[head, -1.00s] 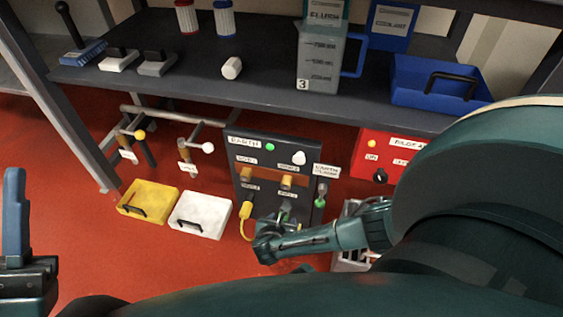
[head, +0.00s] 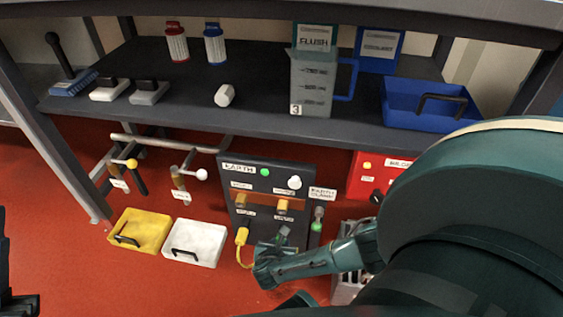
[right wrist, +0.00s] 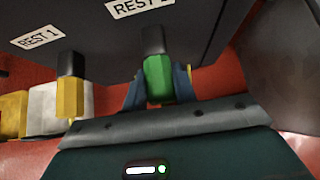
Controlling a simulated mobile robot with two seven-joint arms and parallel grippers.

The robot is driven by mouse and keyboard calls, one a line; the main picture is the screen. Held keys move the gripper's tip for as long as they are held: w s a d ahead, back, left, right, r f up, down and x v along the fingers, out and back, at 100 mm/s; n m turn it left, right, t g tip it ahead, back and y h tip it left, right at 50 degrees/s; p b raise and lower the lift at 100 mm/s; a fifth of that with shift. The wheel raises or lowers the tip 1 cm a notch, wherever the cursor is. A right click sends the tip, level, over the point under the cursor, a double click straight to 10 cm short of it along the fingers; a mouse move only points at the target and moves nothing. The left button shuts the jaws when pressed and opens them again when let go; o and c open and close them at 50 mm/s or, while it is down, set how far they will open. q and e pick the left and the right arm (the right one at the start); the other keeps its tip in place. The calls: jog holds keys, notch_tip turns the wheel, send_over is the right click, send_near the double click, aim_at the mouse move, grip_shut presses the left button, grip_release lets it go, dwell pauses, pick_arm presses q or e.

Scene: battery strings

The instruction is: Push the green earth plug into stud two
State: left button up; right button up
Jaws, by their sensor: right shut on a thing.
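The earth panel (head: 265,180) stands upright under the shelf, with two brass studs on a brown bar. The right-hand one, stud two (head: 283,205), is bare. My right gripper (right wrist: 158,90) is shut on the green earth plug (right wrist: 158,78), below the REST 2 label. The plug's dark end points at the panel; I cannot tell whether it is in the rest. In the head view my right gripper (head: 276,250) is low in front of the panel and mostly hides the plug. My left gripper (head: 15,300) shows only partly at the left edge.
A yellow plug (right wrist: 70,88) with a yellow cable is at REST 1, left of the gripper. A green-marked clamp (head: 316,226) is at the panel's right side. Yellow (head: 141,229) and white (head: 196,243) trays lie on the red floor. The dark shelf (head: 180,105) overhangs the panel.

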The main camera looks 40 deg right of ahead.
grip_shut()
jog(key=shift+s+a+p, duration=0.75)
jog(key=shift+s+a, duration=0.65)
jog(key=shift+a, duration=0.25)
jog(key=shift+a, duration=0.1)
